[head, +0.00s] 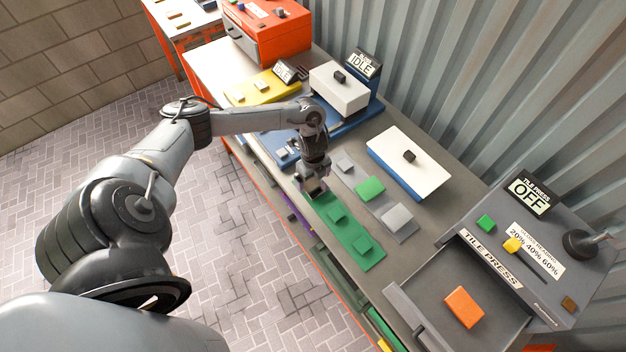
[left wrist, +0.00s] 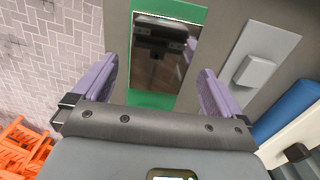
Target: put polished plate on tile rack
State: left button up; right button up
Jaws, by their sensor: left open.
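A shiny, dark, mirror-like plate (left wrist: 165,50), which looks like the polished plate, lies over a green strip (left wrist: 150,100) in the left wrist view. My left gripper (head: 315,190) is above the far end of the green strip (head: 367,262) in the head view, pointing down. In the left wrist view its two purple fingers (left wrist: 160,82) are spread, one on each side of the plate; I cannot tell whether they touch it. The gripper largely hides the plate in the head view. I cannot tell for sure which strip is the tile rack. My right gripper is out of view.
A grey strip with a green tile (head: 370,188) and grey tiles lies beside the green strip. A blue-and-white block (head: 408,160) stands behind. The tile press (head: 538,255), with an orange tile (head: 464,307), is at right. Bare bench lies between.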

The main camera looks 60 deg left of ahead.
aim_at(313, 184)
pick_arm(q)
notch_tip(313, 184, up, 10)
jog(key=p, duration=0.2)
jog(key=w+d+f+n+t+h, duration=0.1)
jog(key=d+t+h, duration=0.15)
jog(key=d, duration=1.25)
jog(key=w+d+f+t+h, duration=0.15)
jog(key=d+t, duration=0.25)
jog(key=d, duration=1.1)
jog(key=s+a+r+n+g+y, duration=0.1)
jog(key=s+a+r+n+y, duration=0.1)
jog(key=s+n, duration=0.4)
jog(key=s+a+r+n+g+y, duration=0.1)
jog(key=s+a+r+n+g, duration=0.1)
jog(key=s+n, duration=0.5)
jog(key=shift+s+a+r+y, duration=0.4)
jog(key=shift+s+a, duration=0.15)
jog(key=shift+s, duration=0.5)
